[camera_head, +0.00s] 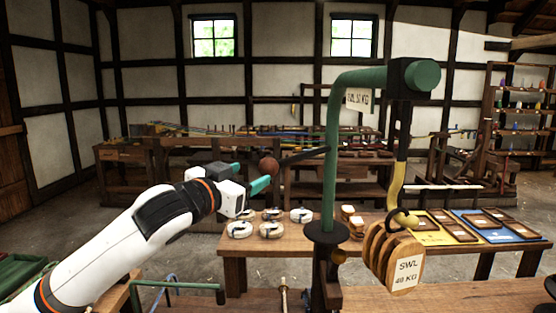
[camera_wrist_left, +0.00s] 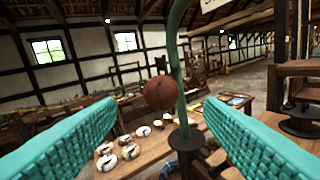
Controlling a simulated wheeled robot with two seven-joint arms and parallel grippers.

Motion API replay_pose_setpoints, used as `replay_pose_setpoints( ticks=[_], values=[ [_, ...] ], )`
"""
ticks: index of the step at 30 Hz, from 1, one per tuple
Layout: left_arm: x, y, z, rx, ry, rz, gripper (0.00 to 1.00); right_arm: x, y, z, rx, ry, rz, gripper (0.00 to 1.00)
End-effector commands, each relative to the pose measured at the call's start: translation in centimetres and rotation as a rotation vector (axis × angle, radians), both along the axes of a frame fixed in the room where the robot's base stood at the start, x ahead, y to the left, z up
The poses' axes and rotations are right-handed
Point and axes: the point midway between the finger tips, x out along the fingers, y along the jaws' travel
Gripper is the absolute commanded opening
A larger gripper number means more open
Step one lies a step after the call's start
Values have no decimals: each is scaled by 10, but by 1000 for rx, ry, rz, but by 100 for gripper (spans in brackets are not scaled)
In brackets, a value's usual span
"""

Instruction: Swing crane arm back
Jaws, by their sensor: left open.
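The crane is a green post (camera_head: 330,160) that bends at the top into a horizontal arm (camera_head: 372,77) reaching right to a dark end block. A brown ball knob (camera_head: 269,166) on a dark bar sticks out left from the post. My left gripper (camera_head: 250,178) is open just left of the knob, its teal fingers pointing toward it. In the left wrist view the knob (camera_wrist_left: 160,93) shows between the spread fingers, apart from both. My right gripper is not in view.
A wooden table (camera_head: 235,246) behind the post bears several white rope coils (camera_head: 270,229), with a yellow tray (camera_head: 425,238) and a blue tray (camera_head: 505,233) at its right. Benches and a shelf rack (camera_head: 520,110) stand farther back. A green-topped bar (camera_head: 180,285) is below my left arm.

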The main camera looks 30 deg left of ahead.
Motion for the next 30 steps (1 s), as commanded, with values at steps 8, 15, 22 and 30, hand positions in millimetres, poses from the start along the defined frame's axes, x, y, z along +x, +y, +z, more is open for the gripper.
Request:
replay_pose_setpoints(
  ticks=[8, 15, 22, 30],
  values=[
    [55, 1, 5, -3, 0, -1, 62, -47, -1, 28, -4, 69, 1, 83],
    [93, 3, 2, 1, 1, 0, 62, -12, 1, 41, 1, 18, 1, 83],
    [105, 3, 0, 4, 1, -1, 62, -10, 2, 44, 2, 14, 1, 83],
    [105, 3, -1, 4, 1, -1, 56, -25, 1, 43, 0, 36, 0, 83]
  ],
)
